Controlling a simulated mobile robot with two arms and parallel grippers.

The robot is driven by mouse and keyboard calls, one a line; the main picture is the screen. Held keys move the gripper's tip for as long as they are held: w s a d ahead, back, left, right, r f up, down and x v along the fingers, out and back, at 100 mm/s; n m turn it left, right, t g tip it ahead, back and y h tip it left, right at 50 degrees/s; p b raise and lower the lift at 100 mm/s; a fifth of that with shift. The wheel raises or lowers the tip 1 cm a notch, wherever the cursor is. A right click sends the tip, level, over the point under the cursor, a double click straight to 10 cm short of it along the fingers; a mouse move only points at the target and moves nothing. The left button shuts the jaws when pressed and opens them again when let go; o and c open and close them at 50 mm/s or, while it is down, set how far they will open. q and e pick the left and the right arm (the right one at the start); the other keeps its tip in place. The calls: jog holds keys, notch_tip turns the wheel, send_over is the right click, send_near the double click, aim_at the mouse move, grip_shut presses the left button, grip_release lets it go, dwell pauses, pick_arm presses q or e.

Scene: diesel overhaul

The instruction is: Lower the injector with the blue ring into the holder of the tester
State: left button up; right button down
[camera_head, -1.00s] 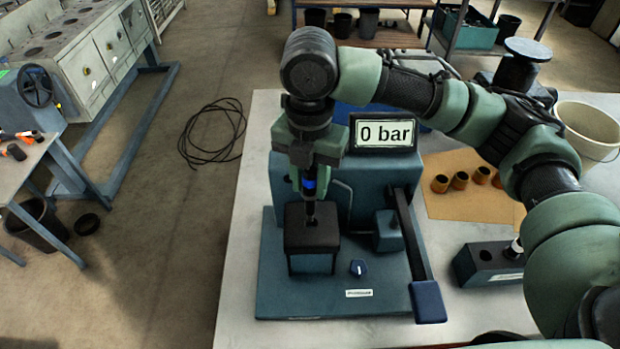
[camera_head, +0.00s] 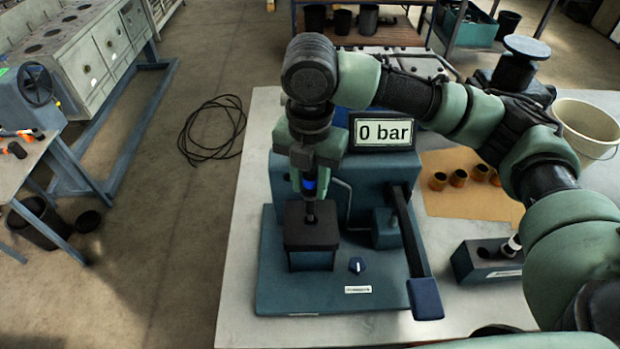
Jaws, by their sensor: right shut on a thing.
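The tester (camera_head: 380,270) is a blue-green bench unit with a display (camera_head: 384,132) reading "0 bar". Its holder (camera_head: 311,228) is a dark block at the front left of its base. My right gripper (camera_head: 310,172) points down above the holder and is shut on the injector with the blue ring (camera_head: 309,186). The injector is about upright, with its lower end at the top of the holder. How deep the tip is inside cannot be seen. My left gripper is not in view.
A lever (camera_head: 415,250) stands right of the holder. A dark rack block (camera_head: 488,262) with a white-topped part sits at the right. Several brown sleeves (camera_head: 459,178) stand on a tan mat (camera_head: 450,207). A pale bucket (camera_head: 585,130) is at the back right.

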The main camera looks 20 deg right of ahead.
aim_at(310, 194)
jog(key=shift+f, duration=1.45)
jog(key=shift+p, duration=0.45)
jog(key=shift+f, duration=0.25)
jog(key=shift+f+b, duration=0.3)
jog(key=shift+f, duration=1.2)
